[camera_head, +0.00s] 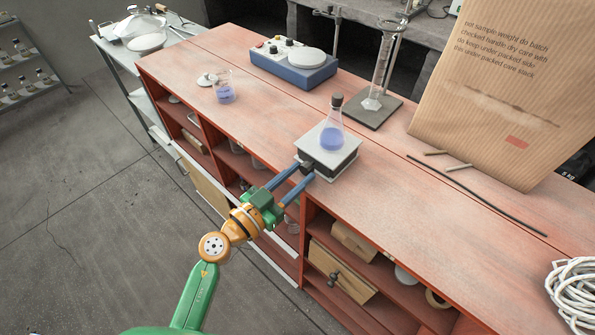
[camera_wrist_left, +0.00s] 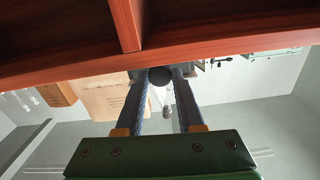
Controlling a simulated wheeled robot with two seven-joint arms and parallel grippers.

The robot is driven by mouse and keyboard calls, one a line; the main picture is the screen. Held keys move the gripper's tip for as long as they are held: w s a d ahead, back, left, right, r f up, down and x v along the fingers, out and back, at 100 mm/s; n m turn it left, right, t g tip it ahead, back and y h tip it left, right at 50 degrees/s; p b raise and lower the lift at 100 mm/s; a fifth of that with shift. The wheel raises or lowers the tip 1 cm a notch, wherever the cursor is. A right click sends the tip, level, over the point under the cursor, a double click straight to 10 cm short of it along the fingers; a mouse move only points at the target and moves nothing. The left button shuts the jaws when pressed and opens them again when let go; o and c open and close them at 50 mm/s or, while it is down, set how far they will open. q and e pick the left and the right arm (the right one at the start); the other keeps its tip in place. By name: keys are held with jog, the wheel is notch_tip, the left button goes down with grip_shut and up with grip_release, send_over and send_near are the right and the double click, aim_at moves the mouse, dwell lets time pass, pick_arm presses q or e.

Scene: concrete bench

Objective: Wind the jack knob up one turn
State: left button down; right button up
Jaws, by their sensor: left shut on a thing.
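The lab jack (camera_head: 343,163) stands near the front edge of the red bench, with a pale square top plate and a dark body. A stoppered conical flask (camera_head: 332,137) of blue liquid stands upright on the plate. The jack's dark knob (camera_head: 307,168) faces the front edge. My left gripper (camera_head: 306,170) reaches in from the left, its two blue fingers shut on the knob. The left wrist view shows the round black knob (camera_wrist_left: 158,76) between the fingertips (camera_wrist_left: 160,75); they partly hide it. My right gripper is in neither view.
A beaker of blue liquid (camera_head: 224,88), a blue hotplate stirrer (camera_head: 291,66) and a glass cylinder on a stand (camera_head: 383,65) are further back. A large paper bag (camera_head: 500,90), a dark rod (camera_head: 475,195) and coiled white rope (camera_head: 574,294) lie right. Bench around the jack is clear.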

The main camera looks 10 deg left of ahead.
pick_arm(q)
jog(key=shift+r+m+p, duration=0.1)
jog(key=shift+m+p, duration=0.45)
jog(key=shift+m, duration=0.55)
jog(key=shift+m+p, duration=0.35)
jog(key=shift+m, duration=0.85)
jog(key=c, duration=0.5)
grip_release()
jog(key=shift+a, duration=0.1)
